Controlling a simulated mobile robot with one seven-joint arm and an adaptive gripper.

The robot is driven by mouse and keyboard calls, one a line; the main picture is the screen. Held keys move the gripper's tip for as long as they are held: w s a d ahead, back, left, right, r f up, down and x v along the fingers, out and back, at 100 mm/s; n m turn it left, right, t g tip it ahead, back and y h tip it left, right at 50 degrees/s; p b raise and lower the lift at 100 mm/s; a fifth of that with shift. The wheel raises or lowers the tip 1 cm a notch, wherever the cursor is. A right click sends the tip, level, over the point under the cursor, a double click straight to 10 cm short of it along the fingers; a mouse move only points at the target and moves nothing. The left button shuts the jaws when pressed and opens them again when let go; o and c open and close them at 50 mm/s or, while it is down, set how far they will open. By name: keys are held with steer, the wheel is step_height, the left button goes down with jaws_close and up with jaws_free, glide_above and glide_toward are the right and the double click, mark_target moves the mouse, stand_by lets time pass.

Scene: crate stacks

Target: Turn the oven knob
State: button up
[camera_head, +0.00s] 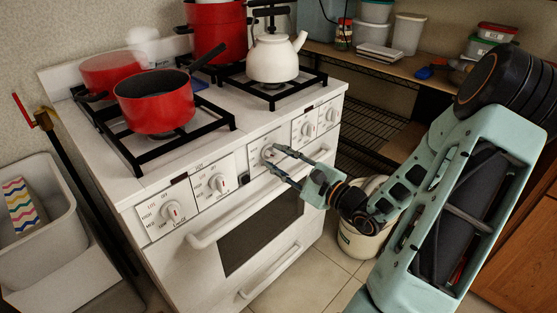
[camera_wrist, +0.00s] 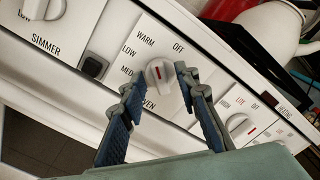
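The oven knob (camera_wrist: 160,73) is a white dial with a red mark, on a panel lettered WARM, OFF, LOW and OVEN. In the head view the same knob (camera_head: 268,152) sits mid-front on the white stove (camera_head: 205,175). My gripper (camera_wrist: 159,93) is open, with one finger to each side of the knob in the wrist view. In the head view my gripper (camera_head: 271,160) reaches the knob from the right. Whether the fingers touch the knob cannot be told. The fingertips partly cover the panel lettering.
Other burner knobs stand left (camera_head: 171,210) and right (camera_head: 309,129) on the panel. The oven door handle (camera_head: 240,215) juts out below. Red pots (camera_head: 155,102) and a white kettle (camera_head: 273,60) stand on the stovetop. A white bucket (camera_head: 358,243) is on the floor beside my arm.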

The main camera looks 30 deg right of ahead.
jaws_close()
steer(key=shift+p, duration=0.35)
steer(key=shift+r+m+p, duration=0.2)
steer(key=shift+m+p, duration=0.75)
steer(key=shift+m, duration=0.05)
steer(key=m+p, duration=0.2)
steer(key=shift+m+p, duration=0.3)
steer(key=shift+p, duration=0.05)
steer(key=m+p, duration=0.3)
steer(key=shift+d, duration=0.1)
steer(key=shift+w+f+m+p, duration=0.1)
steer(key=shift+m+p, duration=0.6)
steer(key=shift+m, duration=0.5)
